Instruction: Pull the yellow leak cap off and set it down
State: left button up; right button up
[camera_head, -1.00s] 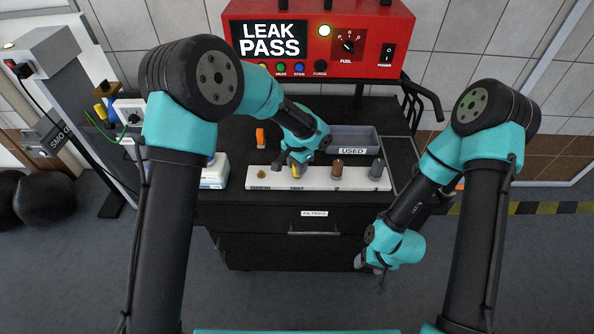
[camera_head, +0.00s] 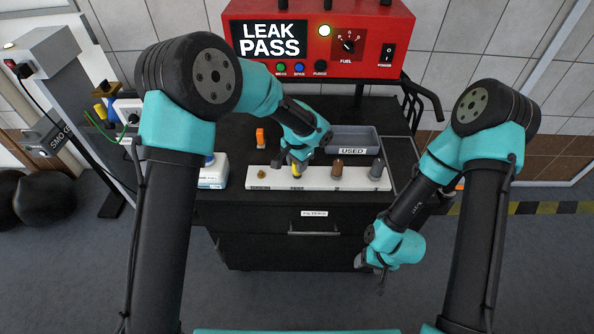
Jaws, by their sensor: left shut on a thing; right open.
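The yellow leak cap (camera_head: 296,169) is a small yellow piece at the white labelled strip (camera_head: 320,183) on the cart top. My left gripper (camera_head: 293,163) is over the strip and shut on the yellow cap, which is mostly hidden by the gripper. I cannot tell whether the cap touches the strip. My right gripper (camera_head: 382,272) hangs low in front of the cart at the right, open and empty, away from the strip.
The strip also bears a small brass piece (camera_head: 261,174), a brown cylinder (camera_head: 337,168) and a grey one (camera_head: 376,169). A grey bin labelled USED (camera_head: 352,151) stands behind. An orange piece (camera_head: 260,138) and a white box (camera_head: 214,172) stand left. A red analyser (camera_head: 320,40) reads LEAK PASS.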

pick_arm(q)
jog(key=shift+r, duration=1.25)
jog(key=shift+a, duration=0.1)
jog(key=a+r+n, duration=0.2)
jog(key=a+n, duration=0.1)
jog(key=a, duration=0.7)
jog(key=s+a+r+n, duration=0.1)
jog(key=a+r+n, duration=0.1)
jog(key=a, duration=0.8)
jog(key=shift+s+a+r+n, duration=0.2)
jog(key=shift+a+r+n, duration=0.1)
jog(key=shift+a+n, duration=0.1)
